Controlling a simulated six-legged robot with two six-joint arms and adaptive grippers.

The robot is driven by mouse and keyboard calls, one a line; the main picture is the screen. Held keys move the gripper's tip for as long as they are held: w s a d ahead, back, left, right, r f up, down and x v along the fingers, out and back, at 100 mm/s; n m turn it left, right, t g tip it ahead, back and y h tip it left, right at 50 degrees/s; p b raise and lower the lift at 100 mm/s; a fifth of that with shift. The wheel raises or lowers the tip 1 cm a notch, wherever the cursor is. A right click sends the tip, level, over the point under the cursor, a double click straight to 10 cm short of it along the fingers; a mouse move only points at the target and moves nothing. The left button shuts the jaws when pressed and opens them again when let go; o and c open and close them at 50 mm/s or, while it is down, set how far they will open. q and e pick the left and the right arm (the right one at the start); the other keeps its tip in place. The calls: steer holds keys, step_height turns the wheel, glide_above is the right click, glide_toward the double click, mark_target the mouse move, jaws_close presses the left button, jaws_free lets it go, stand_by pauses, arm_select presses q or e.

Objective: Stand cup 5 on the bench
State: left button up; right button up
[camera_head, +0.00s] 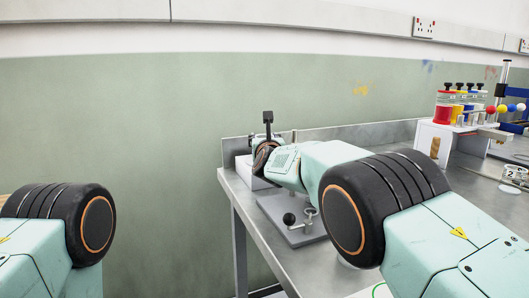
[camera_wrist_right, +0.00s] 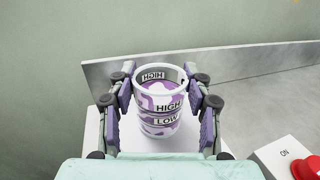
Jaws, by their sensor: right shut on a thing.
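A clear cup (camera_wrist_right: 160,103) with HIGH and LOW marks and purple contents stands upright between the fingers of my right gripper (camera_wrist_right: 163,100) in the right wrist view. The gripper is shut on its sides. No number shows on the cup. A white block (camera_wrist_right: 150,145) is below the cup; I cannot tell whether they touch. In the head view my right gripper (camera_head: 265,143) is over the far left corner of the metal bench (camera_head: 302,262), and my own wrist hides the cup. My left gripper is out of view.
A grey plate with a black-knobbed lever (camera_head: 289,219) sits on the bench near its left edge. A red button (camera_wrist_right: 309,168) marked ON is right of the gripper. A rack of coloured bottles (camera_head: 460,104) stands at the back right. A low metal upstand (camera_head: 345,135) runs behind.

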steer(key=shift+s+d+r, duration=0.1)
steer(key=shift+c, duration=2.7)
step_height(320, 180, up, 10)
steer(key=p, duration=0.3)
steer(key=shift+r+p, duration=0.15)
steer(key=shift+p, duration=0.25)
